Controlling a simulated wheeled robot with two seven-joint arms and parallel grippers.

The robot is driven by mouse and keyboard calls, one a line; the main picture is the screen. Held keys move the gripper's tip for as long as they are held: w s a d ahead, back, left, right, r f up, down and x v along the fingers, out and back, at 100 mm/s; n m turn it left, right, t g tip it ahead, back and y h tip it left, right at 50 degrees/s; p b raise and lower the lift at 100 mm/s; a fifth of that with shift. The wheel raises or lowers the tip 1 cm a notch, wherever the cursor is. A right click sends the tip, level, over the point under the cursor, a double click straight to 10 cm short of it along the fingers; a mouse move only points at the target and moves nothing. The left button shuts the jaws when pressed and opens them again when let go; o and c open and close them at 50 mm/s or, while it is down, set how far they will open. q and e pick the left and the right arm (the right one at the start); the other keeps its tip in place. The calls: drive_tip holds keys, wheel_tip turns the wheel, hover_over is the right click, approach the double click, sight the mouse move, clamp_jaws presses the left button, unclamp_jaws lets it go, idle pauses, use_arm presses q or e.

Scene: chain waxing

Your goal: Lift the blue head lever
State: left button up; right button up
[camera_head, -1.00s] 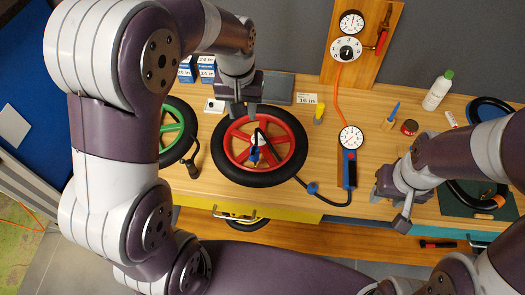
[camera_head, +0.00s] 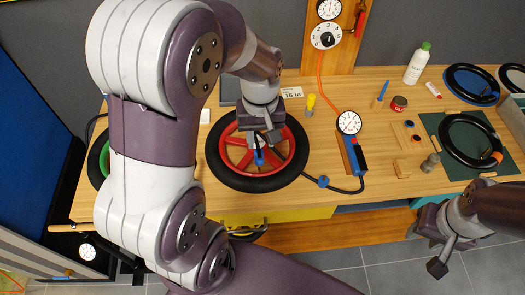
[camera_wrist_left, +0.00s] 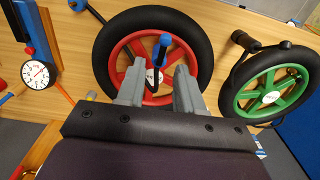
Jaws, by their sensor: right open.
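The blue head lever (camera_head: 259,157) stands at the hub of the red wheel (camera_head: 217,157), which lies flat on the bench with a black tyre. In the left wrist view the lever (camera_wrist_left: 161,48) rises near the hub, framed between my two grey fingertips. My left gripper (camera_head: 263,138) is over the wheel's centre, open, its fingers (camera_wrist_left: 159,70) apart on either side of the lever. I cannot tell how far the lever reaches in between them, and no contact shows. My right gripper (camera_head: 426,250) is open and empty, off the bench's front edge.
A yellow-topped tool (camera_head: 310,103) stands behind the wheel. A green wheel (camera_wrist_left: 270,95) lies beside the red one. A white bottle (camera_head: 416,64) and a green mat (camera_head: 450,160) are at right.

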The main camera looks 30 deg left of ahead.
sight(259, 155)
use_arm(q)
drive_tip(key=f, duration=0.5)
drive_tip(key=shift+s+a, duration=0.15)
drive_tip(key=shift+a, duration=0.05)
drive_tip(key=shift+d+f, duration=0.15)
drive_tip(key=shift+f, duration=0.35)
clamp_jaws()
drive_tip(key=shift+r+g+p, duration=0.3)
drive_tip(key=shift+r+p, duration=0.05)
drive_tip(key=shift+p, duration=0.55)
drive_tip(key=g+h+p, duration=0.1)
drive_tip(key=p, duration=0.2)
drive_tip(key=w+a+r+g+h+p, duration=0.1)
drive_tip(key=g+p, duration=0.1)
drive_tip(key=p, duration=0.1)
drive_tip(key=shift+w+h+p, duration=0.15)
drive_tip(key=shift+h+p, duration=0.15)
drive_tip(key=shift+p, duration=0.1)
drive_tip(key=g+p, duration=0.1)
drive_tip(key=p, duration=0.3)
drive_tip(key=g+h+p, duration=0.1)
drive_tip(key=p, duration=0.4)
drive_tip(key=shift+w+a+p, duration=0.15)
drive_tip(key=shift+w+p, duration=0.15)
drive_tip(key=shift+f+g+p, duration=0.25)
drive_tip(key=shift+g+p, duration=0.05)
drive_tip(key=shift+p, duration=0.2)
drive_tip(key=shift+f, duration=0.1)
